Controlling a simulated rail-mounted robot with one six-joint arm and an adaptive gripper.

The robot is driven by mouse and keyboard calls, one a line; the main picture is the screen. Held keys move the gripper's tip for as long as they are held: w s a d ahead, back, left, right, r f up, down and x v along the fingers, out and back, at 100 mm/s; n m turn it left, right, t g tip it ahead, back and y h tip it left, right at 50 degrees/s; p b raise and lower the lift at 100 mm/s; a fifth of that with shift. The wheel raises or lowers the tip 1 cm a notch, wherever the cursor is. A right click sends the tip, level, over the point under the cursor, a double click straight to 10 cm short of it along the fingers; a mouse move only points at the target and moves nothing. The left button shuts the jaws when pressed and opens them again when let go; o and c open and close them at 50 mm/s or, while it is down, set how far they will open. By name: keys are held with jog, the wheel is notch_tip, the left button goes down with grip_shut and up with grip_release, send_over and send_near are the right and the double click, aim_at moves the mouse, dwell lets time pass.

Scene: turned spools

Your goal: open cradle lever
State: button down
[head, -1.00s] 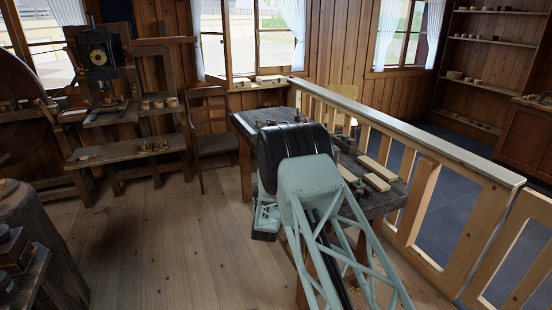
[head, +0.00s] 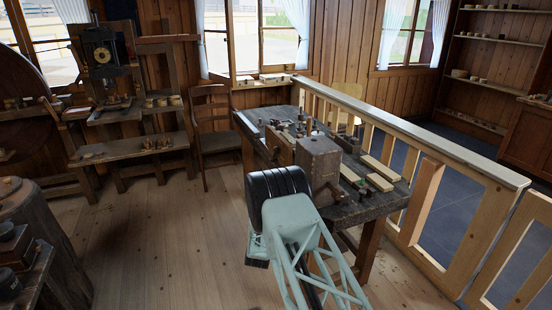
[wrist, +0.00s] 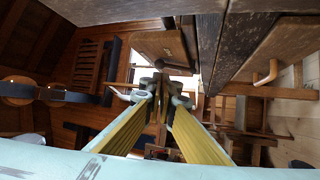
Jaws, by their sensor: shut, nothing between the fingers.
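My gripper (wrist: 160,88) shows in the wrist view with two long yellow fingers, their grey tips together and nothing between them. I cannot tell which rod, if either, is the cradle lever. In the head view a blocky wooden fixture (head: 318,163) stands on the workbench (head: 365,209). My arm hides the gripper there.
Pale wooden bars (head: 379,182) and small turned pieces lie on the bench. A wooden railing (head: 420,132) runs along its right side. A chair (head: 212,125) stands behind on the left. Dark planks (wrist: 215,45) lie close above my fingers in the wrist view. Open floor is left of the bench.

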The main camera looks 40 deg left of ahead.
aim_at(276, 152)
jog(key=shift+w+a, duration=0.1)
jog(key=shift+w, duration=0.1)
jog(key=shift+b+x, duration=1.05)
jog(key=shift+x, duration=5.75)
jog(key=shift+r, duration=0.15)
jog(key=shift+w+r, duration=0.15)
jog(key=shift+r, duration=0.05)
jog(key=shift+a+g, duration=0.15)
jog(key=shift+g, duration=0.15)
